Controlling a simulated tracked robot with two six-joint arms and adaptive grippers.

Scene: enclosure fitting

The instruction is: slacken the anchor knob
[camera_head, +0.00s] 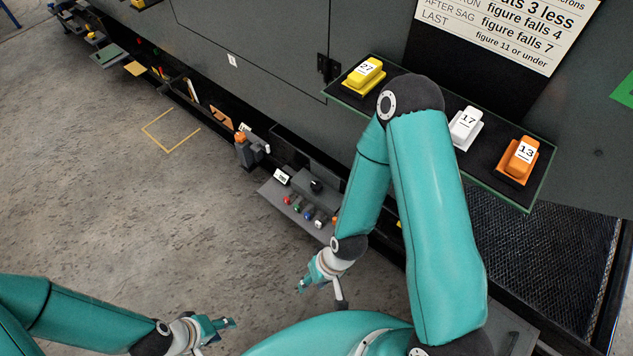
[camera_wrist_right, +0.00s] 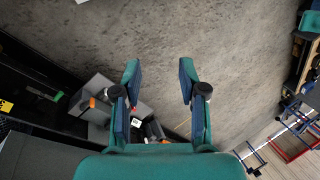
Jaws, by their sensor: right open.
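A grey panel (camera_head: 272,190) by the enclosure's foot carries a black knob (camera_head: 316,186) and several small coloured knobs along its front edge. A grey fitting with an orange top (camera_head: 241,137) stands farther left. I cannot tell which of these is the anchor knob. My right gripper (camera_head: 303,284) is in front of the panel and apart from it. In the right wrist view its fingers (camera_wrist_right: 160,85) are spread, with bare floor between the tips. My left gripper (camera_head: 228,323) is low, over the floor, touching nothing; its jaw opening is too small to judge.
A shelf (camera_head: 536,192) on the enclosure holds yellow, white and orange numbered blocks; my right arm covers part of it. A printed sign (camera_head: 500,30) is above. A yellow outline (camera_head: 160,140) marks open floor at left. Racks (camera_wrist_right: 300,120) stand at right in the wrist view.

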